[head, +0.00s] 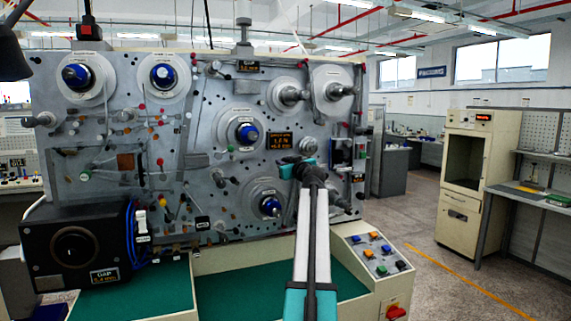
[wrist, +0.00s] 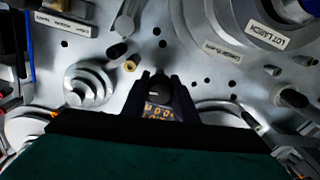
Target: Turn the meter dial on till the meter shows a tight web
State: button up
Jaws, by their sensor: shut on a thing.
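The dark meter (head: 281,140) with glowing amber text sits on the grey panel, right of centre. Its text is too small to read surely. My gripper (head: 297,164) reaches the panel just below and right of this meter and hides what it holds there. In the wrist view my gripper (wrist: 157,84) has its two dark fingers closed around a small round black dial (wrist: 158,96). Amber characters (wrist: 160,112) show just below the dial, partly cut off by my gripper's body. I cannot read them or tell which way the dial points.
Large blue-centred spindles (head: 247,134) and bare metal spindles (head: 290,95) surround the spot. A brass-tipped peg (wrist: 130,65) and a stepped roller (wrist: 90,85) stand close to the fingers. A button console (head: 376,254) is at lower right. The green bench top (head: 235,290) is clear.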

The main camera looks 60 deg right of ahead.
jog(key=shift+f+m+b, duration=0.1)
jog(key=shift+m+b, duration=1.25)
jog(key=shift+m, duration=0.35)
jog(key=shift+m+b, duration=0.6)
jog(key=shift+m, duration=1.6)
jog(key=o, duration=1.1)
jog(key=shift+s, duration=0.15)
jog(key=shift+b+v, duration=1.35)
jog(key=shift+v, duration=5.45)
